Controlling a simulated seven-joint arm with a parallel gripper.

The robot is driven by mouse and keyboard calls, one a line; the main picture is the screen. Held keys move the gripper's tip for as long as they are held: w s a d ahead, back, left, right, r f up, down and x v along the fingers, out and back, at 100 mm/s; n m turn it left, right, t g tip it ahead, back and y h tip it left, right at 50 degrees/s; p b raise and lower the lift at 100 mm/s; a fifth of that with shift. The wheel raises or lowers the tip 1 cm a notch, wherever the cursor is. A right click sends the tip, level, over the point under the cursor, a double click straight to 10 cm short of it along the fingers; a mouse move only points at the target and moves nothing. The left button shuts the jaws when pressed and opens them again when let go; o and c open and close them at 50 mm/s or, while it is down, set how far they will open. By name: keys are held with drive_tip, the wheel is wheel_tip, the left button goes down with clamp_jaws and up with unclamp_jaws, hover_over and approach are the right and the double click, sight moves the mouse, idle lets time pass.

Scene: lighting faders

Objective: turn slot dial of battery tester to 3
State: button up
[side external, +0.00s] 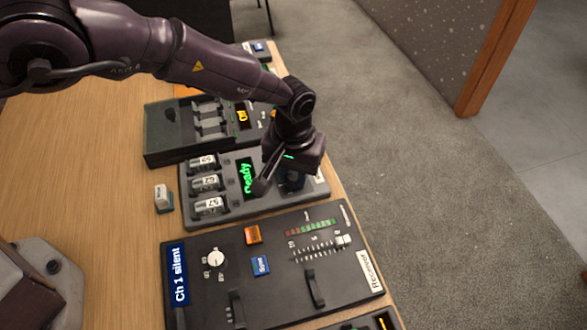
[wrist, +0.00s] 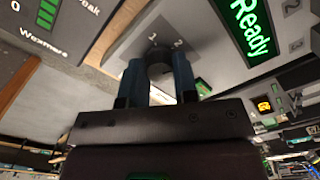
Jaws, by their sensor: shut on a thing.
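The battery tester (side external: 238,208) is a grey box in the middle of the table, with several labelled batteries at its left and a green "Ready" display (side external: 247,178). In the wrist view the display (wrist: 250,28) is at the upper right. My gripper (side external: 291,188) is over the tester's right end, pointing down. In the wrist view my gripper's blue fingers (wrist: 158,78) are shut on the dark slot dial (wrist: 160,54), one on each side. The marks 1 and 2 show beyond the dial. I cannot see a mark 3 by the dial or read its pointer.
A dark receiver panel (side external: 210,303) with a knob, buttons, sliders and handles stands in front of the tester. A dark charger-like box (side external: 160,154) stands close behind it. A small white and blue-grey block (side external: 163,198) is on the wood at left. Bare table is further left.

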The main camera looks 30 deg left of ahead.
sight(294, 175)
drive_tip(key=m, duration=0.4)
drive_tip(key=shift+m, duration=2.2)
drive_tip(key=o, duration=0.9)
wheel_tip(294, 175, up, 13)
drive_tip(key=shift+r, duration=0.1)
